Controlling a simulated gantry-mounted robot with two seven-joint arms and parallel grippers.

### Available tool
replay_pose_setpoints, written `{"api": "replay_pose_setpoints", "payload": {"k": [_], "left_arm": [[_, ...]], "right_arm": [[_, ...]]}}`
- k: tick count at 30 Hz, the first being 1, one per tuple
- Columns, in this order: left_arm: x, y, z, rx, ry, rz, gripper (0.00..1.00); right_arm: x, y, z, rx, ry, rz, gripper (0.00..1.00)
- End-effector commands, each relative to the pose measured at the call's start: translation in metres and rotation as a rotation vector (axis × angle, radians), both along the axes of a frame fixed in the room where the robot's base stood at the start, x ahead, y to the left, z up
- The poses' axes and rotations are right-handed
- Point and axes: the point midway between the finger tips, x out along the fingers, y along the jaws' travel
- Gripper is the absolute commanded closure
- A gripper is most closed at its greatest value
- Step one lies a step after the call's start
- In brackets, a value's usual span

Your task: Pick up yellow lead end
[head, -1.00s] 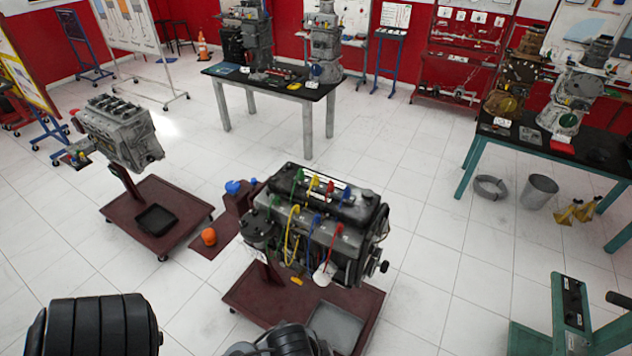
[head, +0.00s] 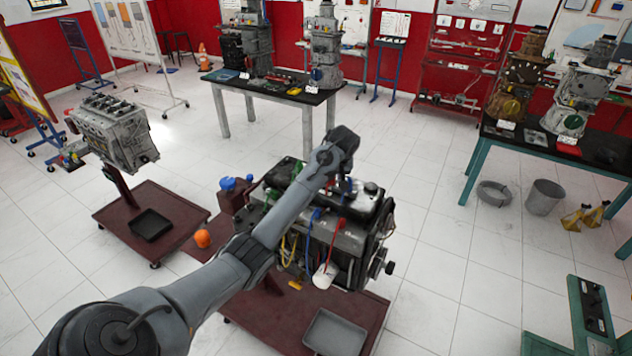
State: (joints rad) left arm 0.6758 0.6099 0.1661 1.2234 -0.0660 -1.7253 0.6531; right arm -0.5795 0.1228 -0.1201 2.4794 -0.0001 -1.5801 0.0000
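The engine (head: 352,236) stands on a dark red wheeled stand, with coloured leads on its top and front. Part of the yellow lead (head: 284,248) shows beside my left forearm, and a small yellow piece (head: 295,285) shows low on the engine's front. My arm hides the lead's upper part. My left arm reaches across the engine, and its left gripper (head: 345,187) points down over the engine top. The fingers are small and dark, so I cannot tell whether they are open or hold anything. My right gripper is not in view.
A blue lead (head: 308,240) and a red lead (head: 331,252) hang close by, above a white cup (head: 324,276). A grey tray (head: 334,332) lies on the stand. Another engine (head: 115,130) stands at left.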

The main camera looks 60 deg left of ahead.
Motion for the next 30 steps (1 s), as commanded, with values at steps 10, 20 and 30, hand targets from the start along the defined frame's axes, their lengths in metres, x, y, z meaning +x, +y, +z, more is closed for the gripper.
{"api": "replay_pose_setpoints", "payload": {"k": [10, 20, 30], "left_arm": [[-0.011, 0.063, 0.034, -0.103, -0.089, 0.236, 0.46], [-0.007, 0.081, -0.002, -0.107, -0.091, 0.243, 0.46], [-0.004, 0.088, -0.015, -0.107, -0.093, 0.241, 0.46]], "right_arm": [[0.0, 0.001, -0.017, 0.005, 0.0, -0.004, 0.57], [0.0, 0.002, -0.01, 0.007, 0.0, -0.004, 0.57], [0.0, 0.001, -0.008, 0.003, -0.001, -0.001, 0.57]]}}
